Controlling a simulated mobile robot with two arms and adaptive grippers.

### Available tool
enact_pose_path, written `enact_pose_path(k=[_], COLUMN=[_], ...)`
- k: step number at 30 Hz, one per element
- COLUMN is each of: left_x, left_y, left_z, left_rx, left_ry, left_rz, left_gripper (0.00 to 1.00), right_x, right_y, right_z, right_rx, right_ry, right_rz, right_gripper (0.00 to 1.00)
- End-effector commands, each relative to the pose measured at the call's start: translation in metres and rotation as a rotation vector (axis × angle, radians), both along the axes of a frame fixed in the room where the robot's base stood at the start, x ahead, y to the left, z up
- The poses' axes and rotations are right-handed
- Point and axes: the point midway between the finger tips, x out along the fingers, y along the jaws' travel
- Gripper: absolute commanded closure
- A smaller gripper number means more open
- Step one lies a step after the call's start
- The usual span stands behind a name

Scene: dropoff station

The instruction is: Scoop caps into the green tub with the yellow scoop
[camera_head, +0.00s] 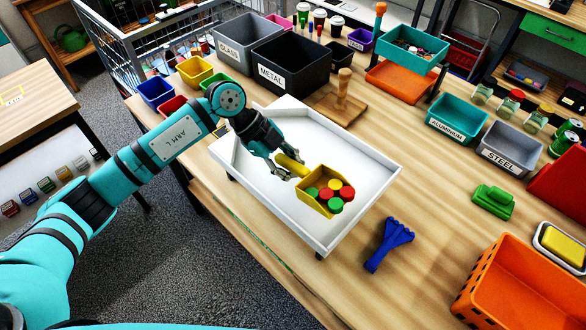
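The yellow scoop (307,201) is over the white tray (373,178), with its handle (292,164) toward my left gripper (285,165). My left gripper is shut around that handle. Several red, green and yellow caps (327,194) are heaped in the scoop; whether the scoop touches the tray floor is hard to tell. The rest of the tray floor that shows is bare. My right gripper is not in view.
A grey glass bin (229,53) and a black metal bin (273,78) stand behind the tray. A wooden board with a post (343,92) is near its back corner. A blue brush (389,244) and an orange crate (480,302) lie to the right.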

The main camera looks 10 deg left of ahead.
Motion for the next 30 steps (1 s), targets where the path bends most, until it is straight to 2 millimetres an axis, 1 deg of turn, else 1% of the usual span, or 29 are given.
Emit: enact_pose_path(k=[1, 3, 30], left_x=[0.001, 0.002, 0.016], left_y=[0.001, 0.002, 0.021], left_z=[0.007, 0.013, 0.081], left_rx=[-0.001, -0.001, 0.002], left_ry=[-0.001, -0.001, -0.001], left_rz=[0.001, 0.000, 0.000], left_gripper=[1.00, 1.00, 1.00], right_x=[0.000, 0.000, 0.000], right_y=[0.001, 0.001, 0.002], right_z=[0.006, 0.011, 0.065], right_rx=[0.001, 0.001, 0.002], right_ry=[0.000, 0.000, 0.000], right_rz=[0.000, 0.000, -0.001], right_gripper=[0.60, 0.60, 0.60])
